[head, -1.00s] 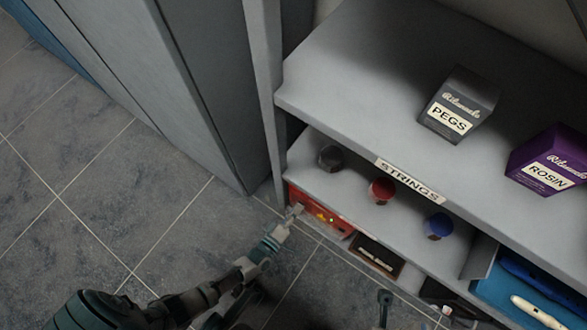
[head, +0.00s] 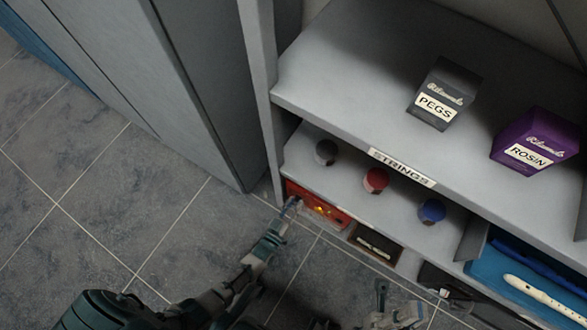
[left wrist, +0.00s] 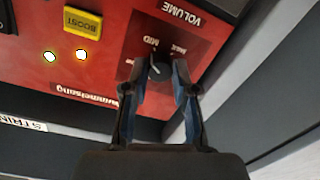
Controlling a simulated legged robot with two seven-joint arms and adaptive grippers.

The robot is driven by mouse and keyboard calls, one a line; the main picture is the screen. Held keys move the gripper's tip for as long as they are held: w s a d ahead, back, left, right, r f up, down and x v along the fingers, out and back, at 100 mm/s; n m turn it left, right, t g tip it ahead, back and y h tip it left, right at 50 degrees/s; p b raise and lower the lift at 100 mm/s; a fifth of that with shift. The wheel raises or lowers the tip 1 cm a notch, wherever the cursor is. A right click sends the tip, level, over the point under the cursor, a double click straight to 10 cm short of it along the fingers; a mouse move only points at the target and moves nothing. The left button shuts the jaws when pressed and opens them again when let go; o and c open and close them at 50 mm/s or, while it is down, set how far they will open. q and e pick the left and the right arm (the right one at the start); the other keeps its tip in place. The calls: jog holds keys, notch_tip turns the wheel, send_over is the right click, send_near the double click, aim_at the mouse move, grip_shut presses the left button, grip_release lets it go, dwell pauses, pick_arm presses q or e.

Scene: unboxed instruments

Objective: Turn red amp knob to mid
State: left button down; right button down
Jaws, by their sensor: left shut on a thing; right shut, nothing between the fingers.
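The red amp (head: 330,212) stands in the low compartment under the shelf in the head view. In the left wrist view its red front panel (left wrist: 108,68) appears upside down, with VOLUME and MID lettering around a dark knob (left wrist: 158,69). The knob carries a pale pointer mark; its exact setting is hard to read. My left gripper (head: 293,203) is at the amp's left end. In the left wrist view its fingers (left wrist: 160,78) are on both sides of the knob, shut on it. My right gripper (head: 381,288) is shut and empty, low in the head view, away from the amp.
A yellow BOOST button (left wrist: 82,22) and two lit lamps share the panel. Black, red (head: 376,180) and blue round containers stand on the STRINGS shelf. PEGS (head: 441,95) and ROSIN (head: 534,140) boxes stand above. A blue case (head: 510,285) lies at right. Tiled floor is open at left.

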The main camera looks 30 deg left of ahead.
pick_arm(q)
jog(key=shift+s+d+f+m, duration=0.1)
jog(key=shift+f+m, duration=0.1)
jog(key=shift+m, duration=0.65)
jog(key=shift+s+d+f+m, duration=0.1)
jog(key=shift+f+m, duration=0.05)
jog(key=shift+m, duration=0.7)
jog(key=c, duration=0.9)
grip_release()
jog(key=shift+a, duration=0.1)
jog(key=shift+w+r, duration=0.1)
jog(key=shift+s, duration=0.2)
jog(key=s, duration=1.1)
jog(key=shift+s+r, duration=0.2)
jog(key=shift+s, duration=0.1)
